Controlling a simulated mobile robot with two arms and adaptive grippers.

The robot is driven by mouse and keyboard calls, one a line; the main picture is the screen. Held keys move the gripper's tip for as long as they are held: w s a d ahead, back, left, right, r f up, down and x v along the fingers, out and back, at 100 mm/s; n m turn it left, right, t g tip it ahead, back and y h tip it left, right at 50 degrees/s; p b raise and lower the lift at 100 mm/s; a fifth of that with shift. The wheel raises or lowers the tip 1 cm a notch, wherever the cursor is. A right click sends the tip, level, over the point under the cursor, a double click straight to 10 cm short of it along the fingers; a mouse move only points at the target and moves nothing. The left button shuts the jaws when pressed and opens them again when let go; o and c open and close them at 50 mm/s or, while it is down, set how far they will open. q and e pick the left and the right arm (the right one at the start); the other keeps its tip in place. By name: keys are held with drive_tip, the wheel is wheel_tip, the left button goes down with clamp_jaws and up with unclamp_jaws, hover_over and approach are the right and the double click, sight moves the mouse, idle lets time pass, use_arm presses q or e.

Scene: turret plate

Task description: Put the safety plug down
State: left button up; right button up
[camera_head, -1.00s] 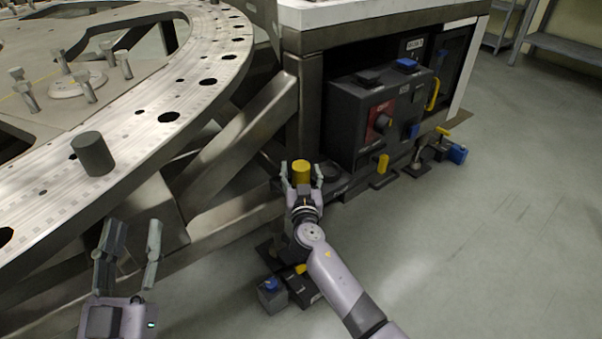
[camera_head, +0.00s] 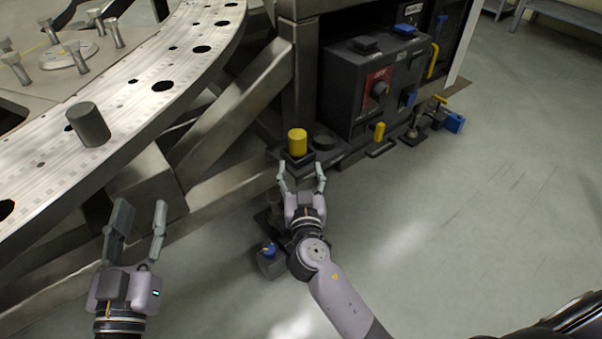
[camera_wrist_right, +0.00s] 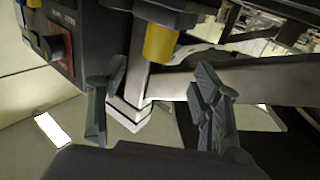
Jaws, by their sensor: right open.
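The safety plug appears to be the yellow cylinder (camera_head: 297,142). It stands upright on a dark base (camera_head: 322,158) beside the control box, and it also shows at the top of the right wrist view (camera_wrist_right: 161,42). My right gripper (camera_head: 302,180) is open and empty, a little short of the yellow cylinder and apart from it. Its two fingers frame the lower middle of the right wrist view (camera_wrist_right: 160,105). My left gripper (camera_head: 141,222) is open and empty, near the lower left, below the ring plate.
A dark control box (camera_head: 375,85) with a red panel stands behind the base. A dark grey cylinder (camera_head: 88,125) stands on the perforated ring plate (camera_head: 135,110) at left. A small block with a blue top (camera_head: 268,261) is on the floor.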

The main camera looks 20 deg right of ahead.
drive_tip(key=s+a+r+n+t+y, duration=0.1)
drive_tip(key=s+a+r+n+y, duration=0.1)
drive_tip(key=s+r+y, duration=0.2)
drive_tip(key=s+a+r+n+t+y, duration=0.1)
drive_tip(key=s+r+n+y, duration=0.2)
drive_tip(key=s+r, duration=0.7)
drive_tip(key=shift+a+n+y, duration=0.3)
drive_tip(key=shift+a+y, duration=0.1)
drive_tip(key=shift+y, duration=0.7)
